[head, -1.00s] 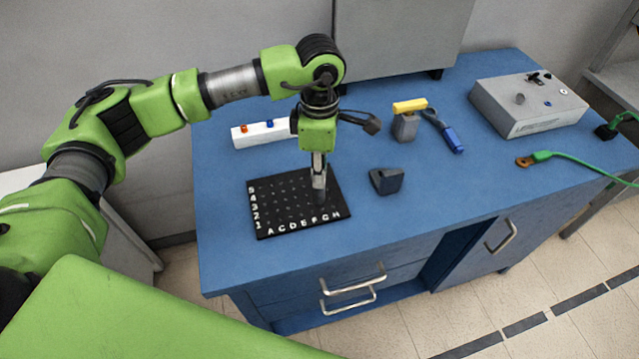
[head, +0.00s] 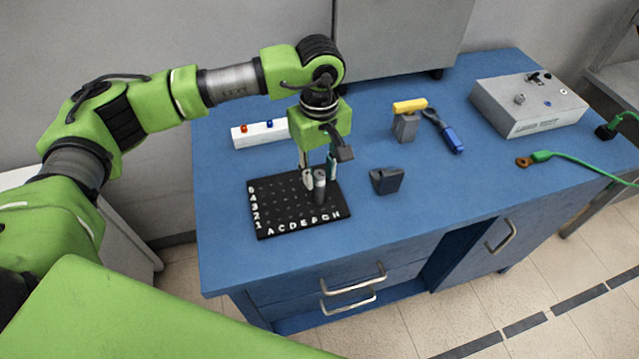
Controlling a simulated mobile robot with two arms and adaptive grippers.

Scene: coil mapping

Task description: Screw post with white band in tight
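The post with the white band (head: 319,190) is a dark grey cylinder with a pale band near its top. It stands upright on the black grid board (head: 262,228), toward the board's right side. My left gripper (head: 319,174) points down at the post's top. Its two fingers show apart, one on the left of the post and one on the right. The fingers look clear of the post, though small gaps are hard to judge. Whether the post is fully seated in its hole cannot be seen. My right gripper is not in view.
A black block (head: 386,181) sits right of the board. A white strip with coloured buttons (head: 262,133) lies behind. A grey block with a yellow top (head: 405,127), a blue-handled tool (head: 452,138) and a grey box (head: 531,103) stand farther right. The blue table's front right is clear.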

